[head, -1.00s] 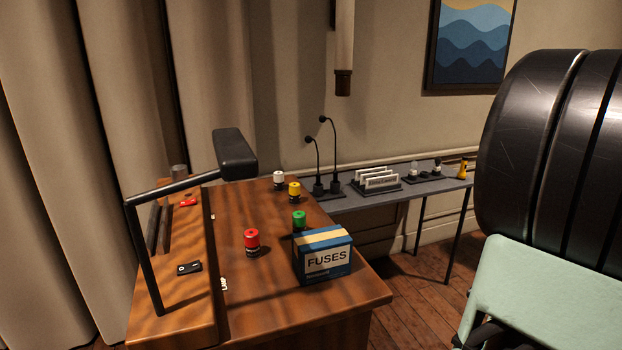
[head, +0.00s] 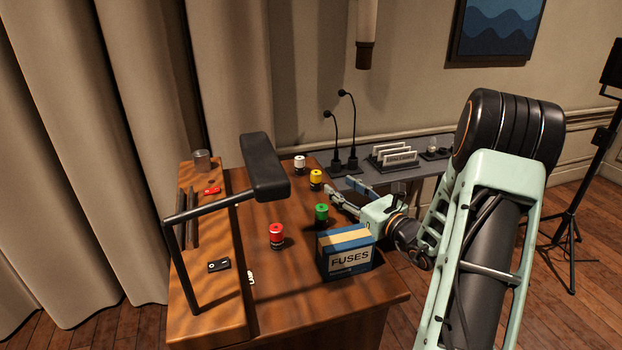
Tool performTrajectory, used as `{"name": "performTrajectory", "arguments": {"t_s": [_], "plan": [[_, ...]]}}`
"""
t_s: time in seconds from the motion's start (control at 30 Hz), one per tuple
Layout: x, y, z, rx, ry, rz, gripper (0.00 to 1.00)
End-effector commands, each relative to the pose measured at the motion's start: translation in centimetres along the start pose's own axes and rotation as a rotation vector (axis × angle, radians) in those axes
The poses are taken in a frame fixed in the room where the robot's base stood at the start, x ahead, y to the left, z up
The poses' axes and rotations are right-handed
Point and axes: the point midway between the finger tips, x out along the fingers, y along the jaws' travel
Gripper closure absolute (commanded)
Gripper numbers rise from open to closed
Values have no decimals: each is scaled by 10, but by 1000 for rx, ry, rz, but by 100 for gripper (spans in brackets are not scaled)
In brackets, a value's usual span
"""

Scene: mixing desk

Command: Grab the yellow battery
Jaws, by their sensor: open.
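The yellow battery (head: 316,179) stands upright on the wooden desk, in the head view, with a dark lower part. My gripper (head: 338,190) reaches in from the right over the desk's right edge. Its fingers are spread apart and empty, pointing left, close to the right side of the yellow battery. I cannot tell whether a finger touches it.
A white battery (head: 300,165) stands behind, a green one (head: 321,214) and a red one (head: 276,235) in front. A blue fuses box (head: 345,258) stands near the front right edge. A dark lamp (head: 264,168) overhangs the desk (head: 300,313). Microphones (head: 352,161) stand on a grey side table.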

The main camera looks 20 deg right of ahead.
Motion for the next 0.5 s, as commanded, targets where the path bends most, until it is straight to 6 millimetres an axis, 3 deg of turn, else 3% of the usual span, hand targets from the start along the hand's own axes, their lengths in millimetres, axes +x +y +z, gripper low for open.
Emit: {"name": "performTrajectory", "arguments": {"t_s": [0.5], "plan": [[61,4,2,33,-6,-3,56]]}}
